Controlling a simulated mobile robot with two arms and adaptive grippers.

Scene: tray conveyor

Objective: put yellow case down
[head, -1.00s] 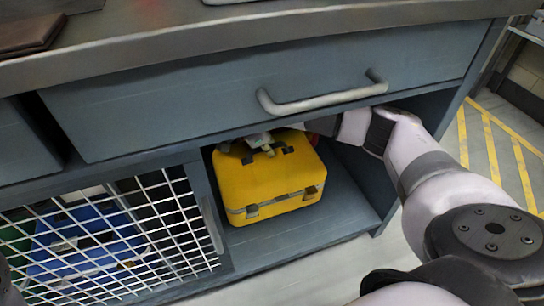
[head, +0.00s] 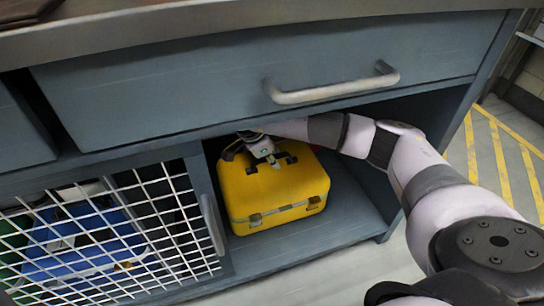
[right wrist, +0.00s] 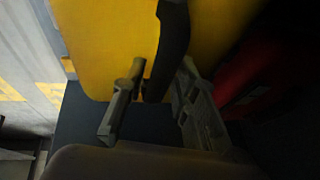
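The yellow case (head: 275,190) stands upright on the lower shelf (head: 350,215) of the grey-blue cabinet. Its black handle (right wrist: 172,45) is on top. My right arm reaches in from the right below the drawer. My right gripper (head: 264,150) is at the handle on top of the case. In the right wrist view, the fingers of my right gripper (right wrist: 162,85) are apart on either side of the handle, with a dark gap beside the right finger. The case's far side is hidden. My left gripper is not in view.
A drawer with a bar handle (head: 330,84) hangs just above the case and my arm. A wire mesh door (head: 110,235) stands left of the case, with blue items behind it. A red thing (right wrist: 250,80) is beside the case. Shelf room is free at right.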

